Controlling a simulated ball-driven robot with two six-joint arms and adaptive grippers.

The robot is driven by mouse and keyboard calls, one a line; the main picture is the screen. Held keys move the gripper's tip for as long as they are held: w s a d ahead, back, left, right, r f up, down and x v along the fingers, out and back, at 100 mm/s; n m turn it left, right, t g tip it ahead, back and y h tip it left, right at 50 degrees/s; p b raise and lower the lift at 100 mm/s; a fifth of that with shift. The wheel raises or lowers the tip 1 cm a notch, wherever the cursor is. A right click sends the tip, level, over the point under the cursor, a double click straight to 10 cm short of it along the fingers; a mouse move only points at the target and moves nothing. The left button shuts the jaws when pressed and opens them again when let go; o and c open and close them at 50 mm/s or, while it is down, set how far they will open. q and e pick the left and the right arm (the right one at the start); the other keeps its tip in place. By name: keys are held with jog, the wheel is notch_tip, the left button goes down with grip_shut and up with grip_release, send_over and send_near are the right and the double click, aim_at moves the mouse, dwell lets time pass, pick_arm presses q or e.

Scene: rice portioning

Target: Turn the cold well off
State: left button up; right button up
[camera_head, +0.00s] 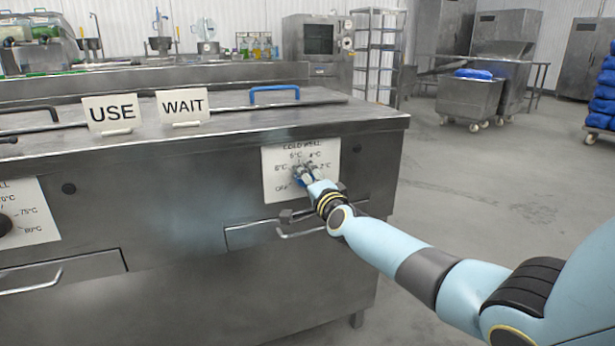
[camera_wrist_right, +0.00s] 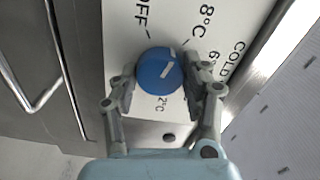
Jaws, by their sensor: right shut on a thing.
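The cold well's control is a blue round knob (camera_wrist_right: 158,72) on a white dial plate (camera_head: 276,160) marked COLD WELL, OFF, 8°C, 6°C, 4°C and 2°C. The plate is on the steel counter's front. My right gripper (camera_head: 304,174) is at the knob, and in the right wrist view (camera_wrist_right: 162,88) its fingers are closed on the knob from both sides. The knob's white mark points to the upper right there, roughly toward the 8°C side and away from OFF. In the head view the gripper largely hides the knob. My left gripper is not in view.
USE (camera_head: 112,113) and WAIT (camera_head: 182,107) signs stand on the counter (camera_head: 240,135). A blue handle (camera_head: 274,91) is on the lid behind. A drawer handle (camera_head: 300,233) sits just below my right gripper. Another dial plate (camera_head: 27,212) is at left. Open floor lies right.

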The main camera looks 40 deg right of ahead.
pick_arm(q)
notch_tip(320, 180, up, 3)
jog(key=p, duration=0.3)
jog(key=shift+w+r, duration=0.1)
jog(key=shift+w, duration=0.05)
pick_arm(e)
jog(key=n, duration=0.8)
jog(key=shift+n, duration=0.4)
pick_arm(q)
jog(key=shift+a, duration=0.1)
pick_arm(e)
jog(key=shift+f, duration=0.1)
jog(key=o, duration=1.2)
jog(key=v, duration=1.2)
